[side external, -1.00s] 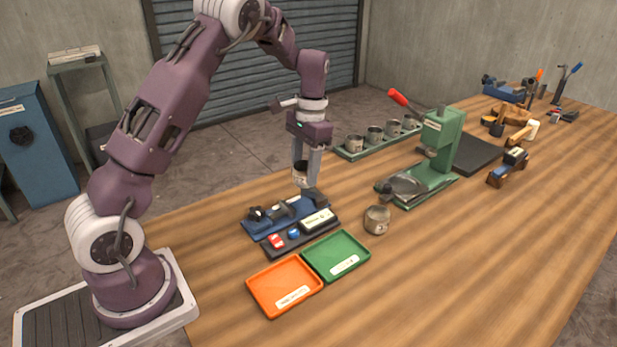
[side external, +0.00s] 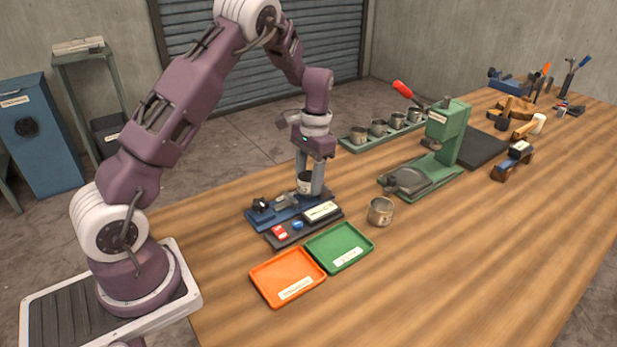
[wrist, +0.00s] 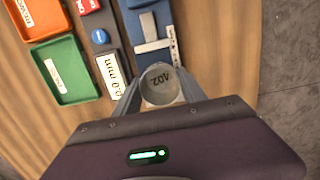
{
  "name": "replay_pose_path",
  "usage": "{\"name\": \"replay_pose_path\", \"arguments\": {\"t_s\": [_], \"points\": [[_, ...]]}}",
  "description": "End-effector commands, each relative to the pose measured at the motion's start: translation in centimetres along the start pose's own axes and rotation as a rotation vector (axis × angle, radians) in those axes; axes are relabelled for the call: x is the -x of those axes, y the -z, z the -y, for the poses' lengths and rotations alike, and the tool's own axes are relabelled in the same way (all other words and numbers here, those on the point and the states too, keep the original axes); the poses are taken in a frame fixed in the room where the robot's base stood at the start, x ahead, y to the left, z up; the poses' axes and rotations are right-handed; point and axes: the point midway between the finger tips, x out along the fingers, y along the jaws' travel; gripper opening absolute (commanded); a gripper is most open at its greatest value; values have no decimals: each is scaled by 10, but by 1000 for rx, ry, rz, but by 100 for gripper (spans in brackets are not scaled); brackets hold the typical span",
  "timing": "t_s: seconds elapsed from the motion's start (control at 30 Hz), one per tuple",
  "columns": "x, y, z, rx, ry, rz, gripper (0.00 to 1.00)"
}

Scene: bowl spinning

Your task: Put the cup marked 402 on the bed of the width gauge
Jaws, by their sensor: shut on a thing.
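The cup marked 402 (wrist: 162,84) is between the two fingers of my gripper (wrist: 158,92), its mark readable in the wrist view. In the side view my gripper (side external: 310,188) points down, shut on this grey cup (side external: 305,183), which looks upright. The blue width gauge (side external: 264,217) stands on the bench, and the cup is at its right, far end. The gauge (wrist: 147,22) also shows in the wrist view, just beyond the cup. I cannot tell whether the cup touches the bed; the fingers partly hide it.
A dark panel with a readout (wrist: 112,75), red and blue buttons lies beside the gauge. Orange (side external: 288,277) and green (side external: 340,247) trays lie in front. A loose cup (side external: 380,212) stands near the green press (side external: 448,135). A rack (side external: 350,146) holds several cups behind.

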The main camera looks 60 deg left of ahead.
Motion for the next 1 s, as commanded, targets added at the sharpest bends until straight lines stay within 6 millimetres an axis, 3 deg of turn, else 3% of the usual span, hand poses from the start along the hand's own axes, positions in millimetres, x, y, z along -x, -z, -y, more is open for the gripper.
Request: {"name": "replay_pose_path", "arguments": {"t_s": [0.43,0.47,0.57,1.0], "points": [[-3,0,0,0,0,0,3],[-3,0,0,0,0,0,52],[-2,0,0,0,0,0,72],[-3,0,0,0,0,0,74]]}}
